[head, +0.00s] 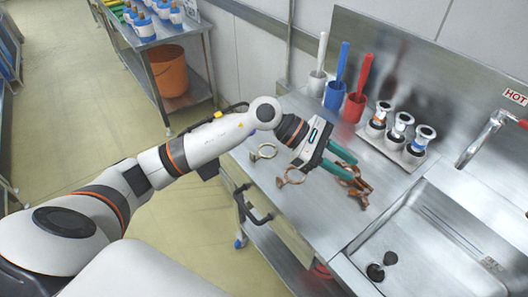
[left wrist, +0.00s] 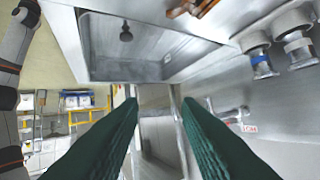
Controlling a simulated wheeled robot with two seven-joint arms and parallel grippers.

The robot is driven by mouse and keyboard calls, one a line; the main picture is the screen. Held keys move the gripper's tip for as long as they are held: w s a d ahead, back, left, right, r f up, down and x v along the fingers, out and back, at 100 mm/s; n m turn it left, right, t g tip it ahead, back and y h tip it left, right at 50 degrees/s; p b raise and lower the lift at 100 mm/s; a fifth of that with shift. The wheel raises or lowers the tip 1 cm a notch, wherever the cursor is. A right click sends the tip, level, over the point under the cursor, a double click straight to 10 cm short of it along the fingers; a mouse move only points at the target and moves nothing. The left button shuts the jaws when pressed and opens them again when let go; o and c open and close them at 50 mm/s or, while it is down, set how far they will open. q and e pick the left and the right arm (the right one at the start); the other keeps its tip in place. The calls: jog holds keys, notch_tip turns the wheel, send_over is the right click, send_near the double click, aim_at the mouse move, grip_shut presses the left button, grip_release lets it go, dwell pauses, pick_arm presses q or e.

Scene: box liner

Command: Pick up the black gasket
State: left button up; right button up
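No gasket stands out clearly. Two small dark round pieces (head: 376,272) lie at the bottom of the sink (head: 415,235); I cannot tell whether one is the black gasket or a drain part. A dark piece (left wrist: 126,33) also shows in the sink in the left wrist view. Several metal fittings (head: 400,124) with dark parts stand in a holder at the back of the counter. My left gripper (head: 354,168) is open and empty, over the counter left of the sink. Its two green fingers are apart in the left wrist view (left wrist: 159,104). My right gripper is out of view.
Brass clamps (head: 290,177) lie on the steel counter (head: 310,215), some under the left gripper. White, blue and red brush holders (head: 355,107) stand along the back. A faucet (head: 483,138) reaches over the sink. A shelf cart with an orange bucket (head: 168,72) stands far left.

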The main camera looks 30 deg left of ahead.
pick_arm(q)
jog(key=w+a+f+m+y, duration=0.3)
jog(key=a+y, duration=0.3)
jog(key=a, duration=0.5)
jog(key=g+y+p, duration=0.2)
jog(key=y, duration=0.5)
send_over(252, 153)
jog(key=f, duration=0.4)
jog(key=shift+s+f, duration=0.35)
jog(key=shift+s, duration=0.05)
jog(key=f+p, duration=0.2)
jog(key=f, duration=0.3)
jog(key=shift+w+d+p, duration=0.1)
jog(key=shift+w+p, duration=0.3)
jog(key=shift+f, duration=0.2)
grip_shut()
